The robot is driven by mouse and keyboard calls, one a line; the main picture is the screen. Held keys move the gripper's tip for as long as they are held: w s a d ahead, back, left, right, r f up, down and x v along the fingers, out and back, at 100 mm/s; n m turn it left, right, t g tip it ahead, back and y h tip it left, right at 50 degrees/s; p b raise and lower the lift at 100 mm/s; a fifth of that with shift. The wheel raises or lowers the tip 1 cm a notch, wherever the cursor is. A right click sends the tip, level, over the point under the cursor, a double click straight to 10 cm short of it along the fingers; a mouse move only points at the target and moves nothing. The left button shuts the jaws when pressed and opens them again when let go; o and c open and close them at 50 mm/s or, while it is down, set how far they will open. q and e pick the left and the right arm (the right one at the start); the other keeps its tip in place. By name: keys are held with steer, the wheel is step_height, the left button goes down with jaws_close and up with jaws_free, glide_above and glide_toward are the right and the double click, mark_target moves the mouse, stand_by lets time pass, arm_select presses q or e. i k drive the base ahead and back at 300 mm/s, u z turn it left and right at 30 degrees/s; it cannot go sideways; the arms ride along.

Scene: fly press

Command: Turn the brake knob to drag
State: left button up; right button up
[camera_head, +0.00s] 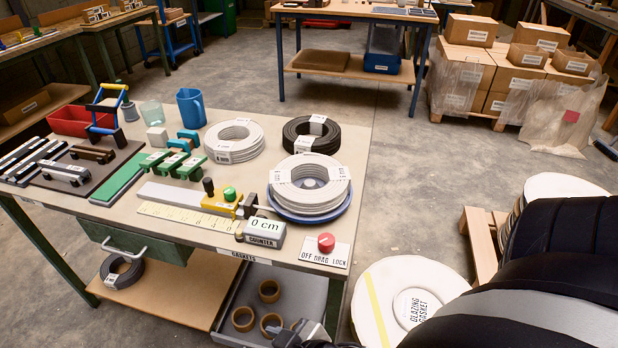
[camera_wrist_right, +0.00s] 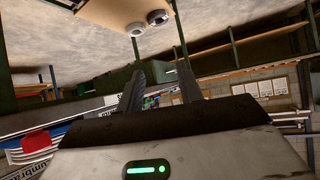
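The red brake knob (camera_head: 326,242) stands on a white plate (camera_head: 338,258) marked OFF, DRAG and LOCK at the front right corner of the table. Its pointer is too small to read. The counter (camera_head: 265,232) beside it reads 0 cm. My right gripper (camera_wrist_right: 160,88) shows in the right wrist view with its two dark fingers apart and nothing between them. The knob is not visible in that view. In the head view my black right arm fills the lower right, and a dark part of mine shows at the bottom edge below the table. My left gripper is not in view.
Wire coils (camera_head: 318,185) lie behind the knob, one pale coil on a blue turntable. A yellow clamp (camera_head: 222,204) and ruler are left of the counter. A round glazing gasket stack (camera_head: 375,310) stands right of the table. Below the tabletop is a shelf (camera_head: 180,300).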

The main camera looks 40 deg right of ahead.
mark_target(326, 241)
steer(key=u, duration=0.5)
steer(key=k, duration=0.3)
steer(key=z, duration=1.2)
steer(key=i, duration=0.3)
steer(key=z, duration=0.05)
